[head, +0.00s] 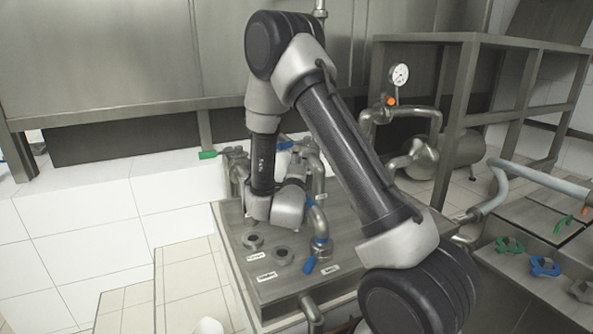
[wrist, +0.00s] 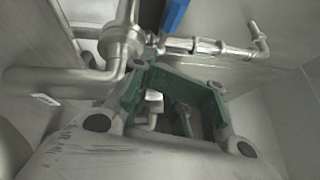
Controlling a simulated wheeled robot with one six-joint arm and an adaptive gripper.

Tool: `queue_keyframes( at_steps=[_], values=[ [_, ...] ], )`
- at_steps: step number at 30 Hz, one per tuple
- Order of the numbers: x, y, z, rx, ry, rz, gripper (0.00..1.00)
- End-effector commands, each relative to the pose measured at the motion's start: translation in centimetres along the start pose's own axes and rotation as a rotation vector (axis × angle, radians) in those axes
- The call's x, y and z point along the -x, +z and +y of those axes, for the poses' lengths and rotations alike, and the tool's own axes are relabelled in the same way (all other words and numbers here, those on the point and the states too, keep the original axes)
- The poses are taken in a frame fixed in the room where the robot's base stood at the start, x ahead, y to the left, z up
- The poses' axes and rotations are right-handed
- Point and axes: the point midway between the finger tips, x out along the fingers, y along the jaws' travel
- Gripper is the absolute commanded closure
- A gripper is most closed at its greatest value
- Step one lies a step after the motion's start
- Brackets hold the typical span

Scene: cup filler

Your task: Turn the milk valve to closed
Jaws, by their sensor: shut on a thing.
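My gripper (wrist: 182,90) fills the lower middle of the wrist view, with grey knuckles and green inner fingers. It is shut on a small metal valve part (wrist: 153,103) between the fingers, which is mostly hidden. In the head view my own arm hides the gripper. A blue handle (wrist: 175,14) sits on the pipework just beyond the fingers.
The metal table (head: 290,290) carries pipes and round ports (head: 284,255). A pressure gauge (head: 399,74) and a tank (head: 455,150) stand behind. Green and blue valve parts (head: 544,266) lie at the right.

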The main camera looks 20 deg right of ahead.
Motion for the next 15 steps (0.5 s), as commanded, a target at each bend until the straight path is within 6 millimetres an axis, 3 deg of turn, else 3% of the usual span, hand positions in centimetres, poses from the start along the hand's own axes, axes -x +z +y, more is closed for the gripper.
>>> queue_keyframes(
  at_steps=[3,6,15],
  values=[
    [-2.3,0.1,-0.1,-0.002,-0.003,0.002,1.0],
    [-3.3,1.5,-0.1,-0.002,-0.002,-0.001,1.0],
    [-4.7,2.9,0.0,0.0,0.0,-0.001,1.0]
  ],
)
